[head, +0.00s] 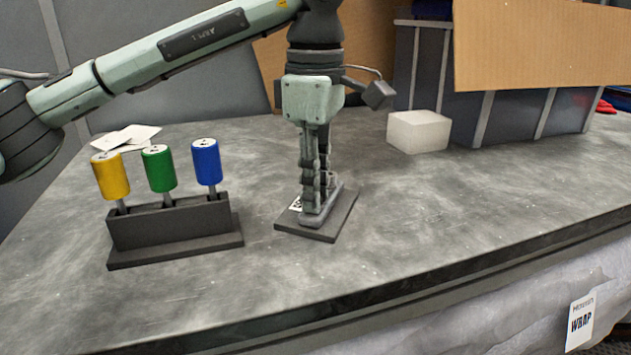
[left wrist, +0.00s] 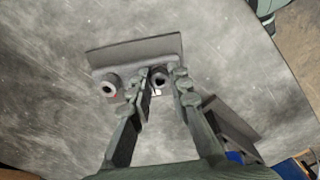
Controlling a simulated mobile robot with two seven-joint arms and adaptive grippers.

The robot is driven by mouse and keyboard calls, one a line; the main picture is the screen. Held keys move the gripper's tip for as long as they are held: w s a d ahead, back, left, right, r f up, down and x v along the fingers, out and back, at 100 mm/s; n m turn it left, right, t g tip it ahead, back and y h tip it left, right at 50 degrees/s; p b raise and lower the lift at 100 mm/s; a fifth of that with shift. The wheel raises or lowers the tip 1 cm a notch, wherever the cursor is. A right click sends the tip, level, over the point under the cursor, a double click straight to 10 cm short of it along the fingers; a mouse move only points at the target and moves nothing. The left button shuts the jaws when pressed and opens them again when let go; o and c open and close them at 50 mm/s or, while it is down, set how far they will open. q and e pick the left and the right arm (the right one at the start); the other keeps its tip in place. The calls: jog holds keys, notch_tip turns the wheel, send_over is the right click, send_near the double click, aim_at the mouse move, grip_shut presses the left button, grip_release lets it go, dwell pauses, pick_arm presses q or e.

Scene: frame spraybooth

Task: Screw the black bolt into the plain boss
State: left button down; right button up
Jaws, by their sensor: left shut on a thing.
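My left gripper (head: 316,205) points straight down over a dark base plate (head: 345,215) on the table. In the left wrist view its fingertips (left wrist: 163,85) stand close on either side of a round dark-centred spot (left wrist: 159,77). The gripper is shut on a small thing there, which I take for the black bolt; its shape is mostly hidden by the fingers. A round boss with a dark hole (left wrist: 108,88) stands left of the fingers, with a faint red tint beside it. How deep the bolt sits cannot be seen. My right gripper is out of view.
A dark rack (head: 170,225) holds yellow (head: 110,176), green (head: 159,169) and blue (head: 207,162) handled tools left of the plate. A white block (head: 418,131) and a grey bin (head: 500,117) stand behind to the right. The table's front right is clear.

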pick_arm(q)
jog(key=shift+s+f+m, duration=0.1)
jog(key=shift+f+m, duration=0.2)
jog(key=shift+f, duration=0.05)
jog(key=m, duration=0.4)
jog(key=shift+m, duration=0.3)
jog(key=shift+m+p, duration=0.3)
jog(key=shift+m, duration=0.2)
jog(key=c, duration=1.4)
grip_release()
jog(key=shift+c, duration=0.2)
jog(key=shift+o, duration=0.5)
jog(key=shift+r, duration=0.15)
